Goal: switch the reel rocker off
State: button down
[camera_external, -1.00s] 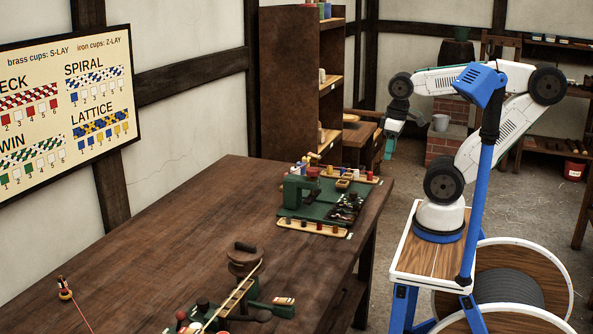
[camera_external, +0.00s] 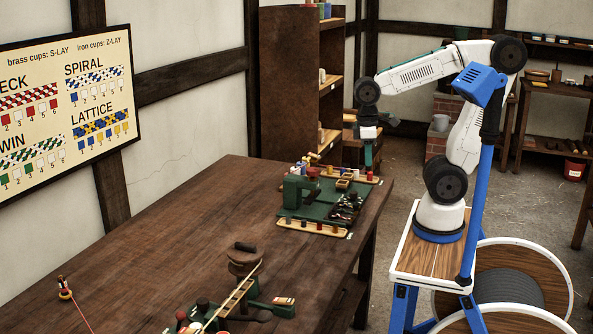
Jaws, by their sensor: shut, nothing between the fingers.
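The reel rocker is too small to make out for certain. A green machine (camera_external: 300,196) with several small dark and coloured fittings stands near the far right end of the table. A second device (camera_external: 245,262), with a brown reel-like head, a slatted strip and green parts, stands at the near edge. I cannot tell which of them carries the rocker. My gripper (camera_external: 369,168) points down, shut and empty, in the air around the table's far right corner. It appears apart from both devices.
The wooden table (camera_external: 170,225) is mostly bare on its left and middle. A wooden tray (camera_external: 313,228) with several small pieces lies before the green machine. A tall shelf (camera_external: 287,90) stands behind the table. A small red-and-yellow piece (camera_external: 65,288) with a red cord is at the left.

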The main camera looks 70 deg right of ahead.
jog(key=w+a+n+g, duration=0.1)
jog(key=w+a, duration=0.4)
jog(key=a, duration=0.4)
jog(key=m+g, duration=0.1)
send_over(287, 299)
jog(key=w+d, duration=0.2)
jog(key=d, duration=0.2)
jog(key=w+f+x, duration=0.1)
jog(key=w+x, duration=0.1)
jog(key=x, duration=0.7)
jog(key=a+r+m, duration=0.1)
jog(key=w+a+m, duration=0.1)
jog(key=w+a+r+m, duration=0.1)
jog(key=a, duration=0.1)
jog(key=shift+a+r, duration=0.1)
jog(key=shift+r, duration=0.2)
jog(key=x, duration=1.4)
jog(key=shift+w, duration=0.1)
